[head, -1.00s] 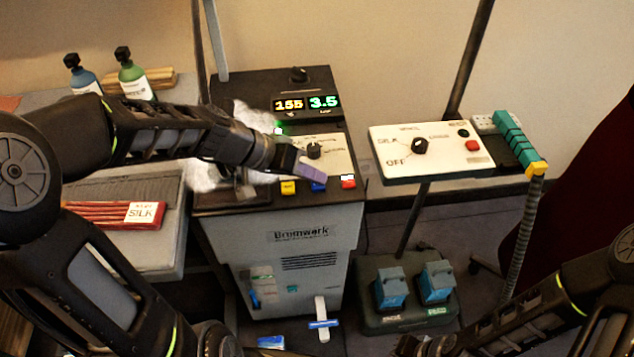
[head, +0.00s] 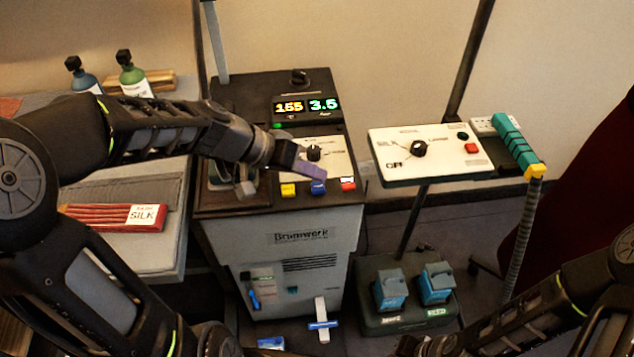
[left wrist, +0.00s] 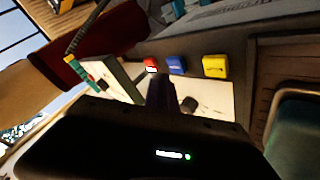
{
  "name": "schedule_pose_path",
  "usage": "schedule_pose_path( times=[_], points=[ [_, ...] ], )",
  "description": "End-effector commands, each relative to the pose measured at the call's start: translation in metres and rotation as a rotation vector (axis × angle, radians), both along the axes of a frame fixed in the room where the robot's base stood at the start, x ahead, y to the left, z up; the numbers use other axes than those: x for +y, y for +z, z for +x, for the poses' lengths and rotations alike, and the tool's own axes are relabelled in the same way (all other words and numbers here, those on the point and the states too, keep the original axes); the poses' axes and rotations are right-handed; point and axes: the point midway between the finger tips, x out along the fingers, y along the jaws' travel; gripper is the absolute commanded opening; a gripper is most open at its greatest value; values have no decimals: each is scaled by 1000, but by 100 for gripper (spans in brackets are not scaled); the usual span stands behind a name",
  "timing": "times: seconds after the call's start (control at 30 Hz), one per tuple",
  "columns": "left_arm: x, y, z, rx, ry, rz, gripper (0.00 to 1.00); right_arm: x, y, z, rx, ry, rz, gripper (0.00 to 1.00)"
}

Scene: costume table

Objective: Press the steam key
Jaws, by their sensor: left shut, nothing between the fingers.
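The press unit has three small keys on its front edge: a yellow key (head: 288,190), a blue key (head: 318,187) and a red key (head: 348,184). Their labels are too small to read, so I cannot tell which is the steam key. My left gripper (head: 312,171) is shut and empty, its tip just above and behind the blue key in the head view. In the left wrist view, the dark fingers (left wrist: 165,92) point toward the blue key (left wrist: 176,64), between the red key (left wrist: 151,64) and yellow key (left wrist: 215,66). Contact cannot be told. My right gripper is out of view.
A white control panel (head: 400,172) on a stand is to the right, with a black knob (head: 419,149). The display (head: 307,105) reads 155 and 3.5.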

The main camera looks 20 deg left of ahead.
Motion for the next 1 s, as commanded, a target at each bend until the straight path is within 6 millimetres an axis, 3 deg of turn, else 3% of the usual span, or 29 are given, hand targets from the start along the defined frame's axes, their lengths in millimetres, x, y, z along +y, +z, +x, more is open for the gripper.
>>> schedule_pose_path(
  times=[0.27,0.8,1.0],
  points=[
    [0,2,0,0,0,0,0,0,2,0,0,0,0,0],
    [0,56,0,-1,0,0,0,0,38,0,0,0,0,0],
    [0,60,0,1,-1,-1,0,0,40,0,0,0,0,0]
  ],
)
